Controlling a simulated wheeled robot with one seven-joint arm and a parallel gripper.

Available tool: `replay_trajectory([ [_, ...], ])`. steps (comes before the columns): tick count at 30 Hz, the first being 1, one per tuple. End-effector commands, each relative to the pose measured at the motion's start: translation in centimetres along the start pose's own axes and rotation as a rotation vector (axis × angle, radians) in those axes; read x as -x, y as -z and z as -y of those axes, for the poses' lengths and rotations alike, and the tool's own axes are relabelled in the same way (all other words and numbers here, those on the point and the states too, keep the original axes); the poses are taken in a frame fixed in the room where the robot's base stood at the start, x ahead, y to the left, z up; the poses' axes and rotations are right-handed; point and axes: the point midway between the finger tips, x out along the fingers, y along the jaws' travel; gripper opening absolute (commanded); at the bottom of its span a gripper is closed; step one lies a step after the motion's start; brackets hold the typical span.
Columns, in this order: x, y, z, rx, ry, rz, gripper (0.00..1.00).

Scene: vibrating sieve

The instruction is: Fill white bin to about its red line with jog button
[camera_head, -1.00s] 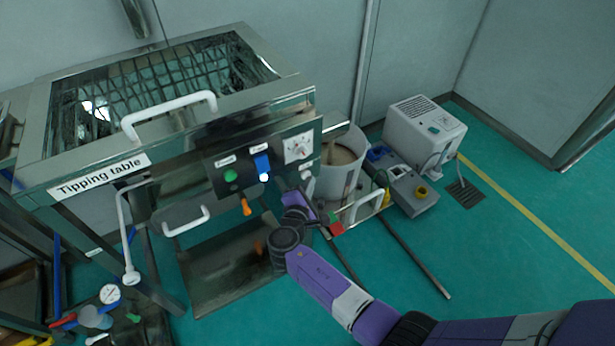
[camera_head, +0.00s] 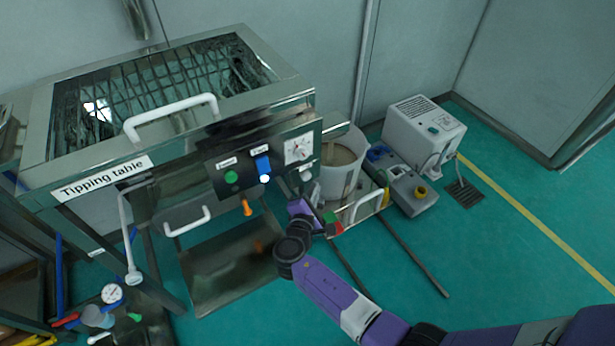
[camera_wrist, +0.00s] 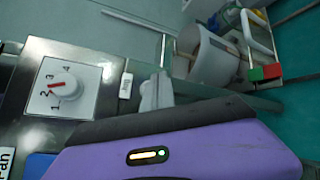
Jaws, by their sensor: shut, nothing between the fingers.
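The Jog label (camera_wrist: 125,86) is on the control panel beside the dial (camera_wrist: 66,92). A pale grey-white piece (camera_wrist: 157,92) sits just right of the label; I cannot tell whether it is the jog button or part of my fingers. My gripper (camera_head: 300,208) is shut and empty, just below the panel's right end. Its fingertips are not clearly visible.
The tipping table (camera_head: 90,150) carries white handles, a green button (camera_head: 231,178) and a blue switch (camera_head: 263,164). An orange lever (camera_head: 247,207) sticks out below. A grey machine (camera_head: 425,128) stands behind the bin. The green floor at right is open.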

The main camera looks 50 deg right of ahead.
Motion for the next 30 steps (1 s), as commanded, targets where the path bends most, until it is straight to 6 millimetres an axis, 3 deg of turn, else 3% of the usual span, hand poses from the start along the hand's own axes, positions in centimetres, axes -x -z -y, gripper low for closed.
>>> replay_trajectory([
  [12,2.5,-1.9,1.7,0.000,0.000,0.000,0.00],
  [30,2.7,-2.0,1.9,-0.001,0.000,0.000,0.00],
])
